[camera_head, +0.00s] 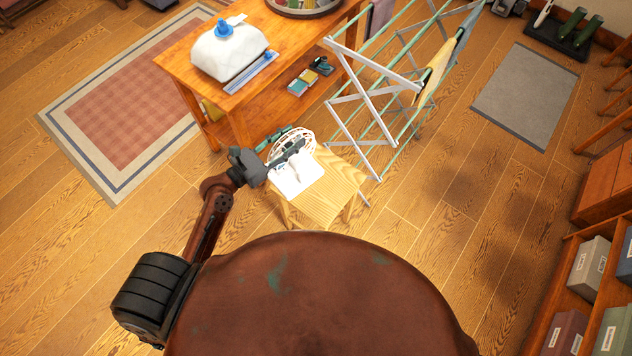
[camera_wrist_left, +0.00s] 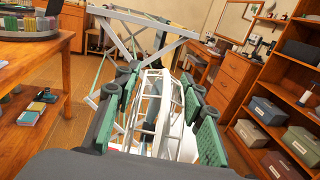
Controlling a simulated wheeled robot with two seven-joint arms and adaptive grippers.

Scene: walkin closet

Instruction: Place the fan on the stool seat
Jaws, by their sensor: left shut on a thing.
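The small white fan (camera_head: 301,183), with a round wire cage and pale base, is at the wooden stool (camera_head: 335,196), over the left part of its seat. My left gripper (camera_head: 286,147) reaches in from the left and is shut on the fan's cage. In the left wrist view the cage (camera_wrist_left: 160,108) stands between the green-padded fingers. I cannot tell whether the base rests on the seat or hovers just above it. My right gripper is not in view.
A wooden table (camera_head: 237,98) with a white bag-like object (camera_head: 229,52) stands behind the stool. A folding drying rack (camera_head: 352,103) stands close behind it to the right. Shelves with boxes (camera_head: 590,262) line the right side. Floor between is open.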

